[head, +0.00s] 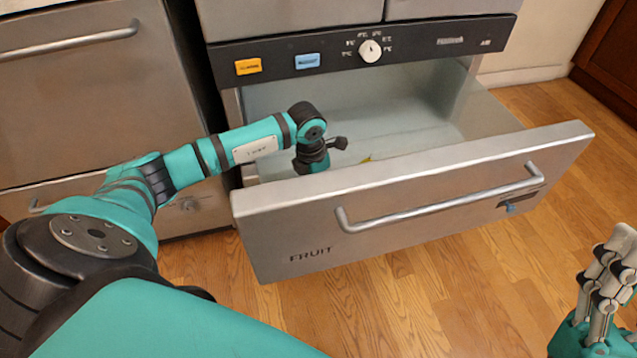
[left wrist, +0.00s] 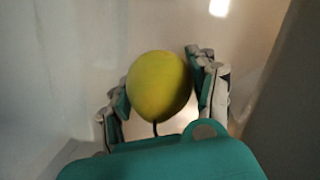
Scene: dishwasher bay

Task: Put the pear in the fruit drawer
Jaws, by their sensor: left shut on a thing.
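The fruit drawer (head: 420,200), a steel front marked FRUIT with a bar handle, is pulled open. My left arm reaches over its left side, and my left gripper (head: 313,160) is down inside, partly hidden by the drawer front. In the left wrist view, the yellow-green pear (left wrist: 158,86) sits between the two fingers, stem towards the palm, and the gripper is shut on it.
A control panel (head: 420,42) with a dial and an orange and a blue label runs above the drawer. Steel appliance fronts (head: 95,90) stand at the left. The drawer's pale interior looks otherwise empty. Wooden floor (head: 450,290) is clear in front.

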